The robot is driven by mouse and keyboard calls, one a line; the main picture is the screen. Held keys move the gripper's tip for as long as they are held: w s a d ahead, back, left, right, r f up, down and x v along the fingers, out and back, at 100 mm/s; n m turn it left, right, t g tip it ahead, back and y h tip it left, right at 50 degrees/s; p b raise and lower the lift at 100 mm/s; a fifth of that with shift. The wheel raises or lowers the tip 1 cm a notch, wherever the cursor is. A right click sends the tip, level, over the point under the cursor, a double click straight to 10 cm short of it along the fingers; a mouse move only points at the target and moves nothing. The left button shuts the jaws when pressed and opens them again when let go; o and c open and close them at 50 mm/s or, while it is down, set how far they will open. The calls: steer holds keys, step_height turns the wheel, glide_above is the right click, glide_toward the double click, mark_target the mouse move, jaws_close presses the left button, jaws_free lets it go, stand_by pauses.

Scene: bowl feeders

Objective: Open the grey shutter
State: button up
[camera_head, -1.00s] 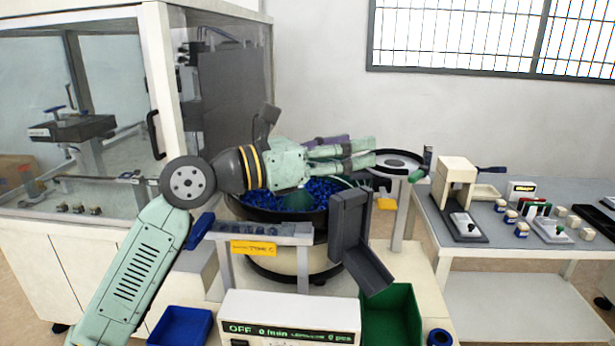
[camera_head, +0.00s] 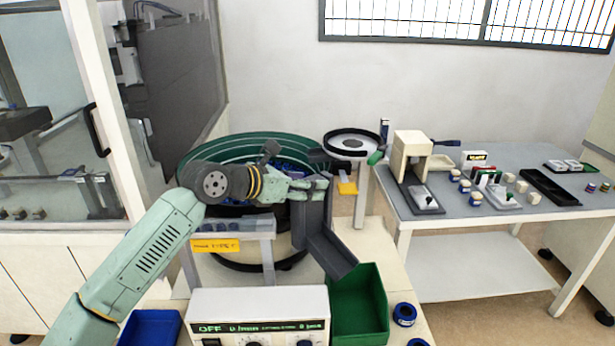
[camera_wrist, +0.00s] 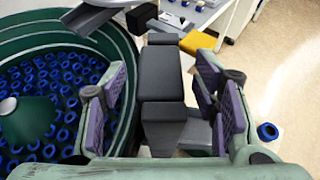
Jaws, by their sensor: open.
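The grey shutter appears to be the dark grey upright piece (camera_head: 313,222) at the head of a sloping grey chute (camera_head: 336,258), beside the bowl feeder. In the wrist view it is the dark block (camera_wrist: 160,75) between my fingers. My gripper (camera_head: 318,190) is at its top in the head view. The wrist view shows my gripper (camera_wrist: 162,80) open, with one finger on each side of the block and gaps between the pads and it. The shutter's lower part is partly hidden in the wrist view.
The green bowl (camera_head: 205,150) holds many blue rings, left of the block. A green bin (camera_head: 360,305) stands under the chute, and a control box (camera_head: 260,312) reading OFF stands in front. A small round feeder (camera_head: 352,140) is behind. A side table (camera_head: 500,225) is at right.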

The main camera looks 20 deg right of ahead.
steer(key=shift+w+d+f, duration=0.15)
steer(key=shift+d+f, duration=0.05)
steer(key=shift+d, duration=0.2)
jaws_close()
stand_by(0.5)
